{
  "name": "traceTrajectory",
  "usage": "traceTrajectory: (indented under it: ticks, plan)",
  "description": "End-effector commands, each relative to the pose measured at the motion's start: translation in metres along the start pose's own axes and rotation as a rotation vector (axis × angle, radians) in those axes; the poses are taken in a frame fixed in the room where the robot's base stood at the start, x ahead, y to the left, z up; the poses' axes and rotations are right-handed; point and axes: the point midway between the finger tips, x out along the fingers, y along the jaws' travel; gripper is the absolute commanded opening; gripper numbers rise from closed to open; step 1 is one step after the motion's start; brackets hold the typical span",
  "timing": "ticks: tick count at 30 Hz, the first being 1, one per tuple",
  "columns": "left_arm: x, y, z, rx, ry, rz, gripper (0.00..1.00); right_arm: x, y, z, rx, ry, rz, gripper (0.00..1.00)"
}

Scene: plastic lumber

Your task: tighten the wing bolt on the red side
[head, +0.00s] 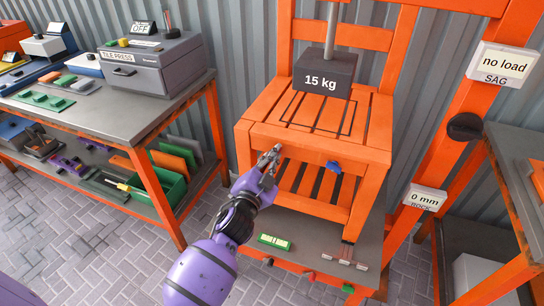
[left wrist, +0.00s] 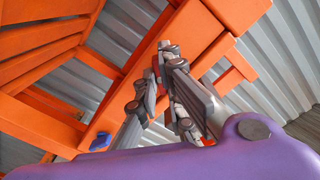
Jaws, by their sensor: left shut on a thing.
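An orange plastic-lumber chair (head: 320,141) stands on a low grey platform (head: 330,250). A blue wing bolt (head: 333,166) sits on the right of the chair's front rail; it also shows in the left wrist view (left wrist: 101,139). My left gripper (head: 273,157) is at the left part of the same rail, with its fingertips against the front face. In the left wrist view my left gripper (left wrist: 166,48) is shut at the orange rail. My right gripper is out of view.
A dark 15 kg weight (head: 324,75) hangs on a rod over the seat. A green block (head: 274,242) and small coloured parts lie on the platform's front. A bench with a grey press box (head: 150,72) stands left. Signs read "no load" (head: 503,62) and "0 mm" (head: 425,197).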

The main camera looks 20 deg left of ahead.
Motion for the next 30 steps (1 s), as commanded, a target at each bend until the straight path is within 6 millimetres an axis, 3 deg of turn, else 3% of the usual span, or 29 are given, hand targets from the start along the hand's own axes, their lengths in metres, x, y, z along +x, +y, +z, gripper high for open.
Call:
traceTrajectory:
  ticks: [18,30]
  plan:
    - [0.0004,-0.0011,-0.0016,0.572,0.003,-0.001,0.0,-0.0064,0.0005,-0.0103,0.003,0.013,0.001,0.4]
    - [0.0003,-0.0008,-0.0012,0.805,0.002,-0.001,0.0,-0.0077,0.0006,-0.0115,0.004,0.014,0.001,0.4]
